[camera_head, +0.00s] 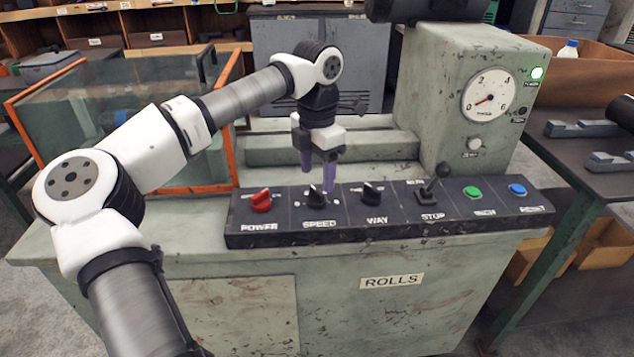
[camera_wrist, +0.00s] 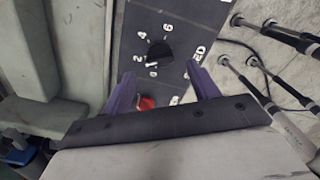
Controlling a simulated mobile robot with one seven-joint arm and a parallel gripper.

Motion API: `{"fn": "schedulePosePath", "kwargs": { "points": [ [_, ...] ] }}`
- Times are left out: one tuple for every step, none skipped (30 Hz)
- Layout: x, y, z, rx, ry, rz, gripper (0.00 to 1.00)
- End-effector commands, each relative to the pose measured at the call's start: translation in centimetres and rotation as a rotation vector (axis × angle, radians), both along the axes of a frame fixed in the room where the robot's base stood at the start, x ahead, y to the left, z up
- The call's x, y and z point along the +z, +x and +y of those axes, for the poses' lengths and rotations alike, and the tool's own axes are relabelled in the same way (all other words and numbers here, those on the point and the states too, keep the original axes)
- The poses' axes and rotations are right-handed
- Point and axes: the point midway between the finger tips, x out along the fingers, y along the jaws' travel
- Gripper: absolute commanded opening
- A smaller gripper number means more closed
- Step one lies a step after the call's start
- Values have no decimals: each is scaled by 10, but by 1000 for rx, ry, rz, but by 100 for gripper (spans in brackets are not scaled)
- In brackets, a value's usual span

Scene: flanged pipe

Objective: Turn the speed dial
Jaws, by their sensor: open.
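The speed dial (camera_head: 316,197) is a black knob on the dark control panel (camera_head: 268,234), above the label SPEED. In the wrist view the speed dial (camera_wrist: 158,54) sits beyond and between my fingertips, with the numbers 0, 2, 4 and 6 around it. My gripper (camera_head: 318,178) points down above the speed dial. Its two purple fingers are apart and empty, and they also show in the wrist view (camera_wrist: 160,72). The fingers partly overlap the dial area in the head view. I cannot tell the exact height above the knob.
The red power knob (camera_head: 261,201) is left of the speed dial, and the black way knob (camera_head: 370,193) is right of it. Further right are the stop lever (camera_head: 433,183), a green button (camera_head: 472,193) and a blue button (camera_head: 517,190). A round gauge (camera_head: 488,96) is on the machine housing.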

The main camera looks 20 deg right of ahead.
Motion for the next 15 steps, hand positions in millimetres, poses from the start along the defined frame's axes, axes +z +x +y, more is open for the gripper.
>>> {"fn": "schedulePosePath", "kwargs": {
  "points": [
    [14,0,-1,0,-1,-5,60],
    [21,0,0,0,-1,-4,60],
    [31,0,-1,0,-1,-4,60],
    [37,1,0,1,-1,-4,60],
    [44,0,0,1,-1,-4,60],
    [53,0,0,1,-2,-5,60],
    [59,1,0,1,-1,-3,60],
    [65,0,0,1,0,-3,60],
    [72,0,0,0,-1,-3,60],
    [77,0,-1,-1,-1,-3,60],
    [81,0,-1,-1,-1,-3,60],
    [86,0,0,-1,0,-2,60],
    [89,0,0,0,-2,-1,60],
    [91,0,0,0,-2,-1,60],
    [94,0,0,-1,-1,-2,60]
  ]
}}
